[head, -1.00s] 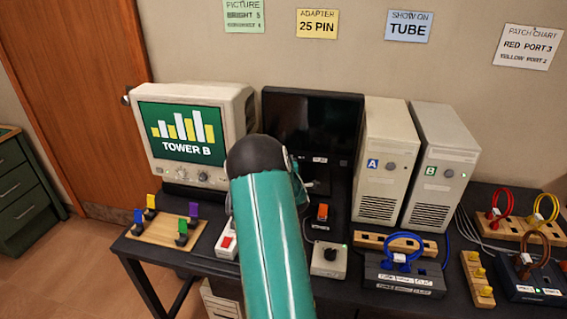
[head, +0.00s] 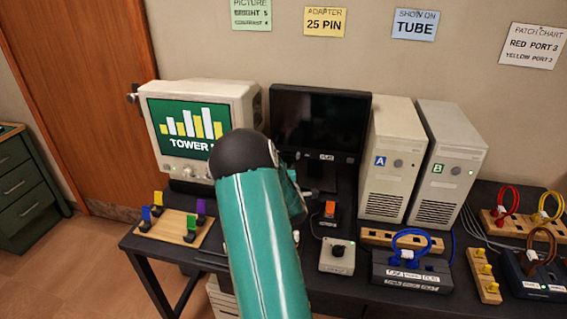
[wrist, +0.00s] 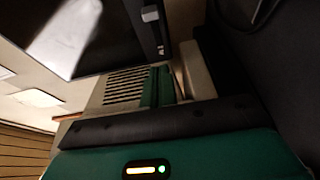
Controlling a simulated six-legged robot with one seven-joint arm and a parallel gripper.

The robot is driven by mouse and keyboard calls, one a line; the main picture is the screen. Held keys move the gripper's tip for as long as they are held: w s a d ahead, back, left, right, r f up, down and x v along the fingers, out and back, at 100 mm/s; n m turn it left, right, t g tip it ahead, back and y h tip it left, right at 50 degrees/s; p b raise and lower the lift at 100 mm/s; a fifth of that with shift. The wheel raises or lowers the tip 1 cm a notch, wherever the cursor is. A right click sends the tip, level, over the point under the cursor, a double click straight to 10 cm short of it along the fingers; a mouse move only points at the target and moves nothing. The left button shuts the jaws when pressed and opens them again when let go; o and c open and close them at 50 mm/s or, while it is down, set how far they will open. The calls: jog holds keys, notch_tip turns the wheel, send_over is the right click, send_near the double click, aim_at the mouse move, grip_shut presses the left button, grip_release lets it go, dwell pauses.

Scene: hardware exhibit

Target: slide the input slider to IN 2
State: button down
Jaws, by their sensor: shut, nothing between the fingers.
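The input slider appears to be the small grey knob (wrist: 150,14) in a slot on the black edge of a screen, at the top of the wrist view, with a tiny white mark below it. Its position label is too small to read. In the head view I cannot pick out the slider; the black flat screen (head: 318,118) stands at the table's back, dark. My gripper (wrist: 165,88) is shut and empty, below and apart from the knob in the wrist picture. In the head view my green arm hides most of it.
A beige tube monitor (head: 246,105) stands left and beige towers A (head: 386,185) and B (head: 447,180) stand right. A box with a black dial (head: 338,264), an orange switch (head: 329,209) and a blue-cabled box (head: 400,278) occupy the table. A wooden peg board (head: 172,228) lies left.

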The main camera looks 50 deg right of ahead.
jog(key=shift+v, duration=1.6)
jog(key=shift+s, duration=0.15)
